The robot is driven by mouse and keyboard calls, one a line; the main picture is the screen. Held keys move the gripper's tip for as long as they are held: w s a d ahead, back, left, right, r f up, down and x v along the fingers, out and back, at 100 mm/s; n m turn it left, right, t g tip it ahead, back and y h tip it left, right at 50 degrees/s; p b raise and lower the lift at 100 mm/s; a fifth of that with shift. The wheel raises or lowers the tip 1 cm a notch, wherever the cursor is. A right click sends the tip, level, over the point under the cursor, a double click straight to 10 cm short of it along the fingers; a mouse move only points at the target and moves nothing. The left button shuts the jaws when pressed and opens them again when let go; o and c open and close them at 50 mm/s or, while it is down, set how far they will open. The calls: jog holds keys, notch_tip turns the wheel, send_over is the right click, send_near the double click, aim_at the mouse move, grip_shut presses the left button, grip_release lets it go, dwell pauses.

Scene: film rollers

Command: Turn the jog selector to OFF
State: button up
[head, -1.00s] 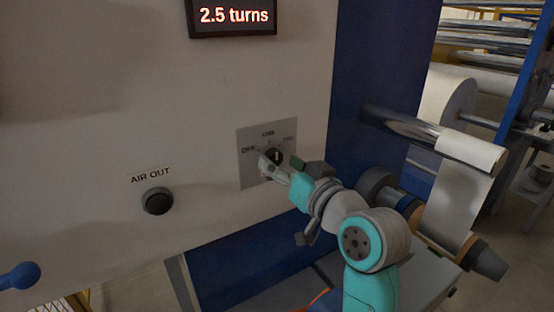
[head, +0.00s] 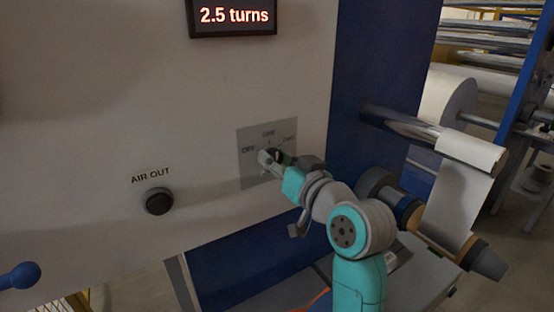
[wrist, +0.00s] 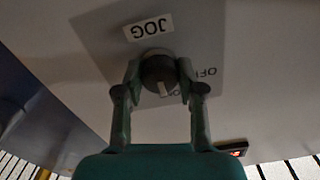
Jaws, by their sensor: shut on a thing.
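The jog selector is a dark round knob (wrist: 157,68) with a pale pointer mark, on a grey plate (head: 252,177) on the white panel. In the wrist view, its pointer aims toward the bottom, near the partly hidden middle label. The OFF label (wrist: 207,72) is to the knob's right there, and at the plate's left (head: 248,150) in the head view. The JOG label (wrist: 148,27) appears upside down beyond the knob. My gripper (wrist: 158,75) is shut on the knob, one finger on each side. In the head view my gripper (head: 269,159) hides part of the knob.
A blue column (head: 375,70) and film rollers (head: 470,150) stand to the right.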

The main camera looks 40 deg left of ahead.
jog(key=n, duration=0.5)
jog(key=shift+n, duration=0.4)
jog(key=n, duration=0.5)
jog(key=shift+n, duration=0.7)
jog(key=o, duration=1.1)
jog(key=shift+o, duration=0.2)
jog(key=v, duration=1.2)
